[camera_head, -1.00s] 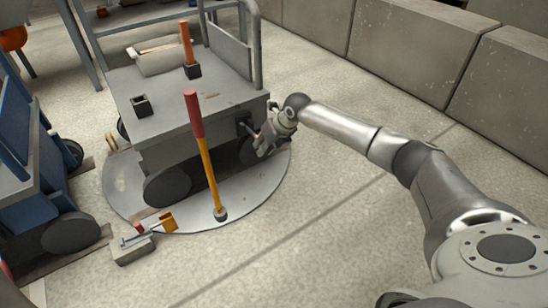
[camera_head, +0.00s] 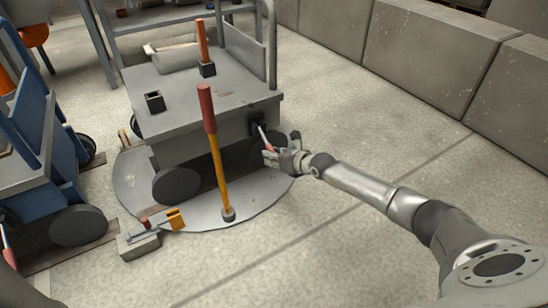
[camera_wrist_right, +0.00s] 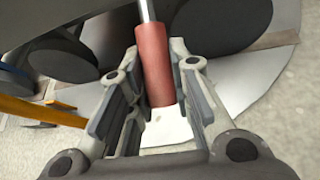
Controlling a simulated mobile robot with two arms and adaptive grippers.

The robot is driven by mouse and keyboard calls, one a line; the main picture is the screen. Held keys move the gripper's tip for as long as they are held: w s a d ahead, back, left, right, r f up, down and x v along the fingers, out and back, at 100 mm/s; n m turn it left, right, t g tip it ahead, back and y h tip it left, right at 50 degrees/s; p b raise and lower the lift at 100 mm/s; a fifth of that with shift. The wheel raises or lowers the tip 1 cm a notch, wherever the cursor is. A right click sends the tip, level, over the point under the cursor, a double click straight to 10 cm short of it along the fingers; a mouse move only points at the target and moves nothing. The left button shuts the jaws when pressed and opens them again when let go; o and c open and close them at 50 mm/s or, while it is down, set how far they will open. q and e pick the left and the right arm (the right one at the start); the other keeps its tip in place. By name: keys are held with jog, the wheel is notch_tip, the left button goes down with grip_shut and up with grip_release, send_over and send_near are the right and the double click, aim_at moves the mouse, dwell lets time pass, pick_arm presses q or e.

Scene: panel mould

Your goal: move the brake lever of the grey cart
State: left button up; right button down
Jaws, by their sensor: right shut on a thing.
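The grey cart (camera_head: 185,105) stands on a round grey plate (camera_head: 245,205) in the head view. Its brake lever (camera_head: 265,138), a thin light rod with a red grip, comes out of a dark bracket on the cart's right side. My right gripper (camera_head: 275,157) is at the lever's lower end. In the right wrist view the red grip (camera_wrist_right: 153,62) runs between the two fingers of my right gripper (camera_wrist_right: 168,110), which is shut on it. My left gripper is not in view.
A tall yellow bar with a red handle (camera_head: 215,150) stands before the cart. A blue cart (camera_head: 30,160) is at the left. A small block with a yellow-ended clamp (camera_head: 140,245) lies at the front. Concrete blocks (camera_head: 430,65) line the back right; the floor between is clear.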

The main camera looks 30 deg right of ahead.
jog(key=shift+f, duration=0.1)
jog(key=c, duration=1.3)
grip_release()
jog(key=shift+s+d+r, duration=0.15)
jog(key=shift+s+r, duration=0.05)
jog(key=shift+s, duration=0.4)
jog(key=v, duration=1)
jog(key=shift+s+d+r, duration=0.1)
jog(key=shift+s+r, duration=0.15)
